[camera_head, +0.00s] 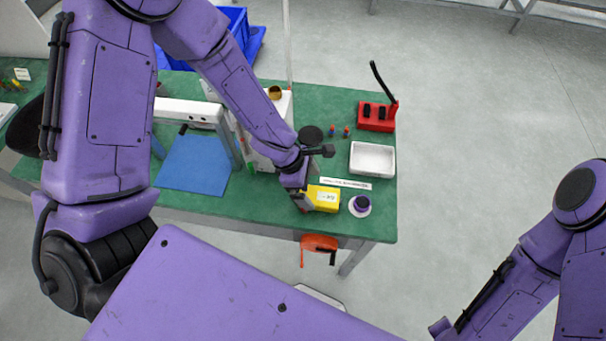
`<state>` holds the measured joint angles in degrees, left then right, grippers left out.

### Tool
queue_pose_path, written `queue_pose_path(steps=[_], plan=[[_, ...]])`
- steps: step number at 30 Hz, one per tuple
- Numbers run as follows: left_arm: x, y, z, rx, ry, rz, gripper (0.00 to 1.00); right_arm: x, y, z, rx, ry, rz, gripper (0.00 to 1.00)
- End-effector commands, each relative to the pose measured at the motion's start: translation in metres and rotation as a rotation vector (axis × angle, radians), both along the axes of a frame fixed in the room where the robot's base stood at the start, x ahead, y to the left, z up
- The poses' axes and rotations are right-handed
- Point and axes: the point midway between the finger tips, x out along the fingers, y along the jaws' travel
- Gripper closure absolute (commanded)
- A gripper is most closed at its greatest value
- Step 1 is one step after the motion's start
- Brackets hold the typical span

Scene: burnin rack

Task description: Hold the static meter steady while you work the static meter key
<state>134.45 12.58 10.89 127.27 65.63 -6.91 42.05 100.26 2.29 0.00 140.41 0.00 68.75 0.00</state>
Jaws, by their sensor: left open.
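A small yellow box with a pale label or display, which looks like the static meter (326,198), sits near the front right of the green bench. Its key is too small to make out. My left gripper (305,199) reaches down at the meter's left end, open. Its fingers partly cover that end, and I cannot tell whether they touch it. My right arm shows at the right edge, away from the bench, and its gripper is not in view.
A purple-topped round item on a white base (360,205) stands just right of the meter. A label strip (345,184) and a white tray (373,159) lie behind. A blue mat (195,163) lies left.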

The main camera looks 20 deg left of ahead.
Motion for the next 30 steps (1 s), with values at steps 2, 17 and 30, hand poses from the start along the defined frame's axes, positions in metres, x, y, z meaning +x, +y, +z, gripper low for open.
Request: queue_pose_path(steps=[2,17,30], plan=[[0.001,-0.006,-0.022,-0.002,0.004,0.002,0.04,0.0,0.0,-0.012,0.0,0.0,0.0,0.57],[0.006,-0.018,-0.052,0.001,-0.001,0.005,0.04,0.0,0.0,-0.021,-0.001,-0.001,0.0,0.57],[0.006,-0.018,-0.052,0.001,-0.001,0.004,0.64,0.0,0.0,-0.021,-0.001,-0.001,0.0,0.57]])
